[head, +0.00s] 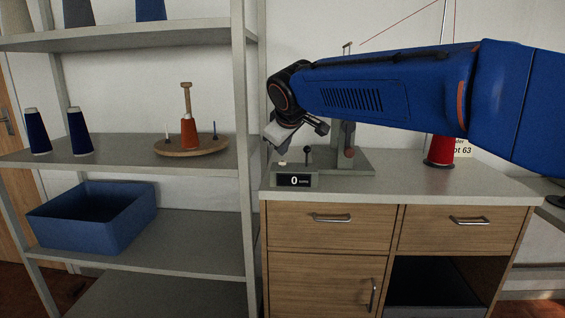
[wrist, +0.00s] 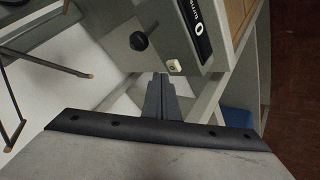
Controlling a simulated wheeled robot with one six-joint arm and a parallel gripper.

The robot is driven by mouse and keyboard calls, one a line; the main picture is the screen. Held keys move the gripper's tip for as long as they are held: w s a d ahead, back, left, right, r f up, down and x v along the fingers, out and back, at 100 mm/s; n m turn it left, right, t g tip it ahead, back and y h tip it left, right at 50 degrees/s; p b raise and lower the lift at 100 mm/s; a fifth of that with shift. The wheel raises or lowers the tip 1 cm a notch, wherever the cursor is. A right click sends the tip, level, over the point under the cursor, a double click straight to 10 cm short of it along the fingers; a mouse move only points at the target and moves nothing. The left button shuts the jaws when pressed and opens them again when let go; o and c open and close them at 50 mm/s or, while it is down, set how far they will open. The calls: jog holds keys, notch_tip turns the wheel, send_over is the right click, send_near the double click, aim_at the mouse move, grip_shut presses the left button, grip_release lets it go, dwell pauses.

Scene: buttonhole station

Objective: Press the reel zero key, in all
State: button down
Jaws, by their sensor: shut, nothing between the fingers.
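The reel zero key appears to be the small cream button (wrist: 173,66) on the grey machine panel in the wrist view. It shows as a pale spot (head: 282,163) in the head view. Beside it are a black knob (wrist: 139,41) and a dark display reading 0 (head: 293,180). My gripper (wrist: 160,80) is shut and empty, its dark fingertips just below and left of the key in the wrist view. A small gap seems to separate them; contact cannot be confirmed. In the head view the fingertips are hard to make out near the machine's left end.
The machine stands on a grey counter (head: 420,183) above wooden drawers. A red thread cone (head: 440,150) stands right, under my arm. A shelf rack at left holds blue cones, a round wooden stand (head: 190,147) with an orange-red cone, and a blue bin (head: 95,225).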

notch_tip(320, 180, up, 5)
jog(key=shift+f, duration=0.1)
dwell(0.5)
dwell(0.5)
